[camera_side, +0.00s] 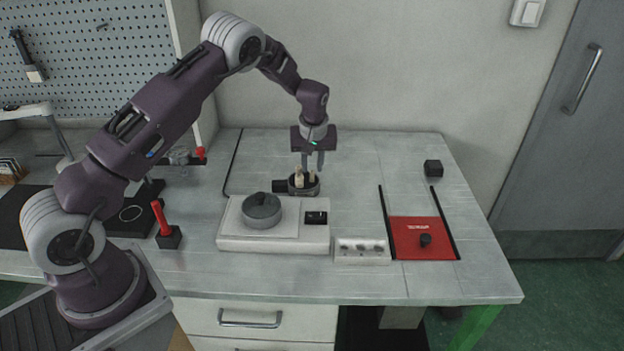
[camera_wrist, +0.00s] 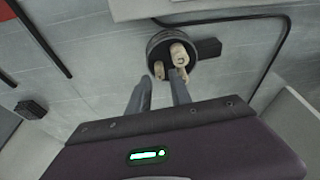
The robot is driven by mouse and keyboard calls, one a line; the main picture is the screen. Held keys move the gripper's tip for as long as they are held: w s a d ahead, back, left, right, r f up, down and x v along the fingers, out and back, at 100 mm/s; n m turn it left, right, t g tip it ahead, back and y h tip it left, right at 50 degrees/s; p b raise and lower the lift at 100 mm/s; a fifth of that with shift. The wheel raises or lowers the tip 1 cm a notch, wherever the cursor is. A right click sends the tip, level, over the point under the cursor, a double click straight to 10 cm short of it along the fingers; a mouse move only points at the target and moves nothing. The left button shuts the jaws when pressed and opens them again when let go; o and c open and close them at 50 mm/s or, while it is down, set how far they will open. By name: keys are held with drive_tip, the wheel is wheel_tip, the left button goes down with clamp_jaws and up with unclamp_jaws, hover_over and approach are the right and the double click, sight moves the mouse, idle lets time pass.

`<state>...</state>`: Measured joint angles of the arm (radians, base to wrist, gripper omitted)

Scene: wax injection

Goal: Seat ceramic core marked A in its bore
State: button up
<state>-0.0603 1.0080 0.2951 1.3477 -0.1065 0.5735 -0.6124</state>
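A dark round holder (camera_side: 303,190) stands on the table behind the white machine, with cream-coloured cores (camera_side: 299,178) upright in it. The wrist view shows the holder (camera_wrist: 152,66) and its cores (camera_wrist: 179,54) from above; no mark A is readable. My gripper (camera_side: 313,164) points down just above the holder. In the wrist view my gripper (camera_wrist: 160,76) has its fingers apart with nothing between them. Its right fingertip overlaps a core in the picture; I cannot tell whether they touch. I cannot make out which part has the bore.
A white machine (camera_side: 230,233) with a grey round pot (camera_side: 262,212) stands in front. A small white tray (camera_side: 361,259) sits beside it. A red mat (camera_side: 412,227) between black rails bears a dark block (camera_side: 425,240). Another dark block (camera_side: 432,168) lies behind. The back-right tabletop is mostly clear.

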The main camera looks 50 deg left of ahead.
sight(313, 172)
drive_tip(key=shift+x, duration=1.15)
clamp_jaws()
drive_tip(key=shift+r, duration=0.15)
wheel_tip(313, 172, up, 9)
drive_tip(key=s+d+r+m, duration=0.1)
drive_tip(key=s+d+m, duration=0.2)
drive_tip(key=d, duration=0.8)
drive_tip(key=s+d+m+t+h, duration=0.1)
drive_tip(key=s+d+m, duration=0.2)
drive_tip(key=s+d, duration=0.6)
drive_tip(key=f, duration=0.3)
drive_tip(key=d+f, duration=0.1)
drive_tip(key=f, duration=0.2)
drive_tip(key=w+d+f, duration=0.1)
drive_tip(key=f, duration=0.3)
drive_tip(key=shift+d, duration=0.15)
